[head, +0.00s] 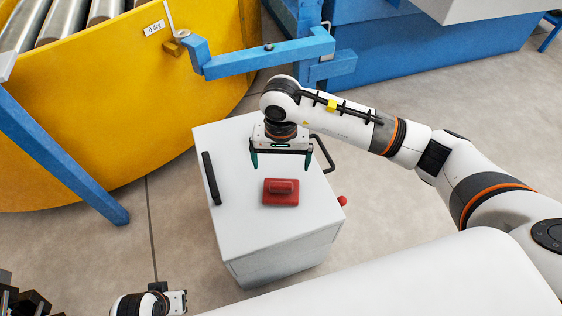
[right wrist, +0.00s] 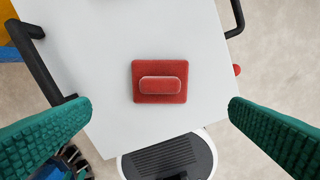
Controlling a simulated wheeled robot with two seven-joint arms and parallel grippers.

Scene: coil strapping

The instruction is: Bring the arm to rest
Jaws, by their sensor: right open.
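My right gripper (head: 281,166) is open and empty above the white cabinet top, with its green fingers spread wide. In the right wrist view its fingers (right wrist: 160,118) stand at the left and right edges with nothing between them but the view below. My right arm reaches in from the right in the head view. A red block with a raised handle (head: 280,192) lies on the cabinet top, below and in front of the gripper and apart from it. It also shows in the right wrist view (right wrist: 160,82). Part of my left arm shows at the bottom left; its fingertips are not clear.
The white cabinet (head: 240,235) has a black handle (head: 211,178) on its left, another at right, and a red knob (head: 342,201). A yellow curved machine (head: 90,110) with rollers and a blue bar (head: 265,57) stand behind. Grey floor is free at right.

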